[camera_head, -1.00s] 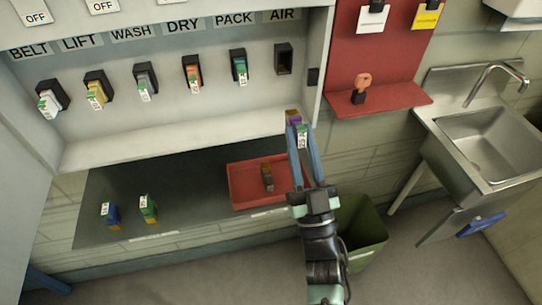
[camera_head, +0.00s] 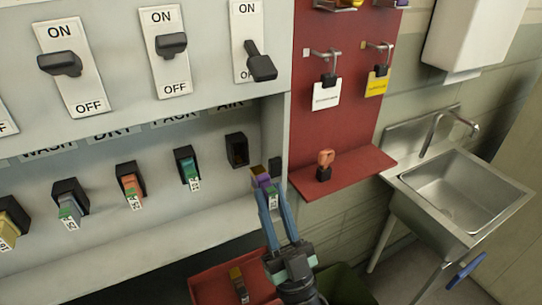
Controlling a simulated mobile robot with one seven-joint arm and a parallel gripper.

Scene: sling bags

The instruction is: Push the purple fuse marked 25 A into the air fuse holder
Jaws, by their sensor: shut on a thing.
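My gripper (camera_head: 264,190) is shut on the purple fuse (camera_head: 262,178), which has a yellowish end and a white label. The label is too small to read. The air fuse holder (camera_head: 237,151) is a black, empty socket on the grey panel, under the partly hidden AIR label (camera_head: 230,105). The fuse is below and right of the holder, apart from it, near the panel's right edge.
Filled fuse holders stand left of the empty one, the nearest with a green fuse (camera_head: 190,170). A red tray (camera_head: 210,287) with another fuse (camera_head: 238,283) lies below. A red shelf (camera_head: 345,172) and a sink (camera_head: 465,205) are to the right.

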